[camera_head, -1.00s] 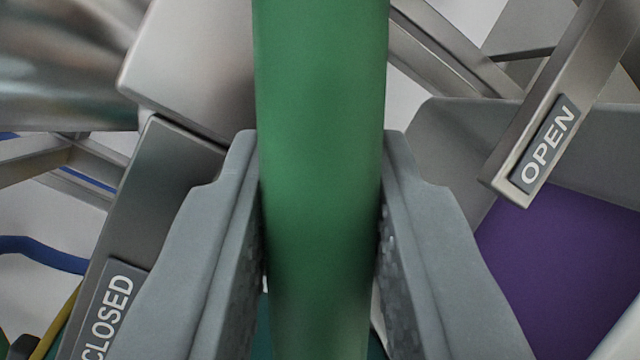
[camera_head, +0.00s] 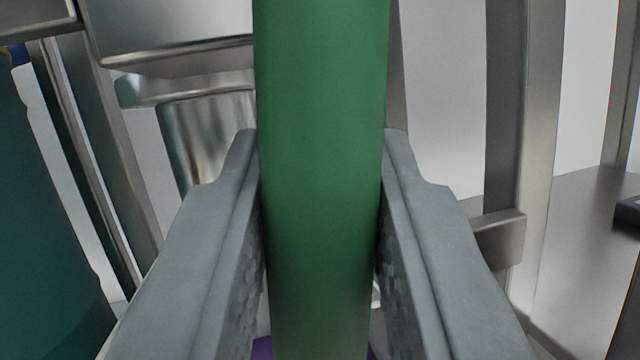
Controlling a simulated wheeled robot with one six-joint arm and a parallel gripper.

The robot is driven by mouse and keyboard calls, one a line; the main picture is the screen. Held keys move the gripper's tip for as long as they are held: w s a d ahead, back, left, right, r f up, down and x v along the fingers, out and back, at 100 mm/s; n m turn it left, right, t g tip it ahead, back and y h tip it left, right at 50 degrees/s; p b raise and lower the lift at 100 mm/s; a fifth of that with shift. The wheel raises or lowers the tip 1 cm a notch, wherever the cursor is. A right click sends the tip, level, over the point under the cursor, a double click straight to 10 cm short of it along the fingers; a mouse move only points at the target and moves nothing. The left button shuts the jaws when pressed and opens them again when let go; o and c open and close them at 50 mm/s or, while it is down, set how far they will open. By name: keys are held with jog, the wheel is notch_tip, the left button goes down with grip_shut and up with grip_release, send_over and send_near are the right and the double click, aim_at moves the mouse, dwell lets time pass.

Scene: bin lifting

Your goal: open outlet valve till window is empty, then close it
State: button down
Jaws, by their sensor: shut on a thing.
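A green handle bar (camera_head: 322,120) runs from the top of the view down between my fingers. My gripper (camera_head: 320,230) is shut on it, with one finger pressed against each side. The bar hides what lies straight behind it. No window and no OPEN or CLOSED label shows in the view now. A shiny metal cylinder (camera_head: 208,135), perhaps an outlet pipe, stands behind the bar to the left, under a grey metal block (camera_head: 170,35).
Metal posts (camera_head: 520,110) stand upright at the right, with a small bracket (camera_head: 500,235) beside my right finger. A grey metal surface (camera_head: 590,250) lies at the far right. A dark teal body (camera_head: 45,220) fills the left side. A bit of purple shows at the bottom.

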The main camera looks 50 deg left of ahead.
jog(key=shift+w+d+f+n+g+y, duration=0.15)
jog(key=shift+w+n+g+y, duration=0.1)
jog(key=shift+n, duration=0.35)
jog(key=shift+w+d+r+n+g+y, duration=0.15)
jog(key=shift+w+n+y, duration=0.1)
jog(key=shift+n, duration=0.35)
jog(key=c, duration=1.2)
grip_release()
jog(key=shift+d, duration=0.1)
jog(key=shift+c, duration=0.2)
jog(key=shift+f, duration=0.1)
jog(key=v, duration=1.7)
jog(key=shift+f, duration=0.15)
